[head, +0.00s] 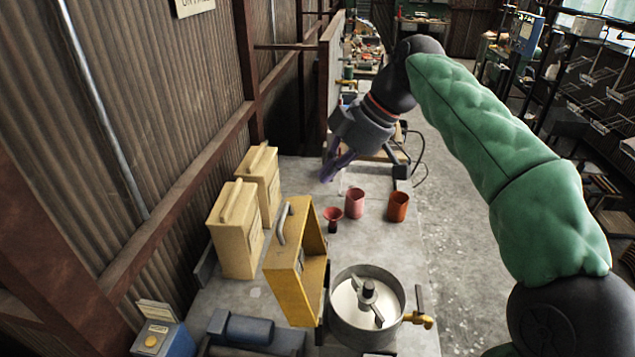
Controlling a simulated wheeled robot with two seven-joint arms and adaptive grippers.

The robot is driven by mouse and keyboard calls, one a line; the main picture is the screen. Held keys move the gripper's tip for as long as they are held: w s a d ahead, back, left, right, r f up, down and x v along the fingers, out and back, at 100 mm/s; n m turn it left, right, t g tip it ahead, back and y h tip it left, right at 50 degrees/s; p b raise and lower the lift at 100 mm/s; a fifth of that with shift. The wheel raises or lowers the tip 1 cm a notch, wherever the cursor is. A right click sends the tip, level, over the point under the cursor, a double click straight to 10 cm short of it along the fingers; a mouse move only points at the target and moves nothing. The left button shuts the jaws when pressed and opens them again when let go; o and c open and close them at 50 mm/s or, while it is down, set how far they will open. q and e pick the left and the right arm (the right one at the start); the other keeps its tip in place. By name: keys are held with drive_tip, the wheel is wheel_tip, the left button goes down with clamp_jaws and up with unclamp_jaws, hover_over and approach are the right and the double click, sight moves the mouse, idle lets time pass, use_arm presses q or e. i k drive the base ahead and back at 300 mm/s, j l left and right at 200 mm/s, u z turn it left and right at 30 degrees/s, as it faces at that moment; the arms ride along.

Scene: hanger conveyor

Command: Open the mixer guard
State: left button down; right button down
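The mixer bowl (337,332) is a round grey metal pan on the table. Its top is uncovered, and a stirring paddle (368,296) shows inside over pale contents. The yellow mixer guard (287,283) stands upright at the bowl's left side, clear of its top. A grey handle (283,222) is on the guard's upper left face. My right gripper (331,172), with purple fingers, is beyond the guard and bowl, above the far part of the table and apart from the guard. Its fingers are small and overlap, so their opening is unclear. My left gripper is out of view.
Two cream canisters (235,230) stand left of the guard by the corrugated wall. A red funnel-like cup (333,218), a pink cup (354,204) and an orange cup (398,207) stand behind the bowl. A yellow tap (419,319) juts from the bowl's right.

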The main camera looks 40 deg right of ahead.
sight(296, 226)
drive_tip(key=k+j, duration=0.45)
drive_tip(key=j, duration=0.3)
drive_tip(key=k+j, duration=0.25)
drive_tip(key=j, duration=0.1)
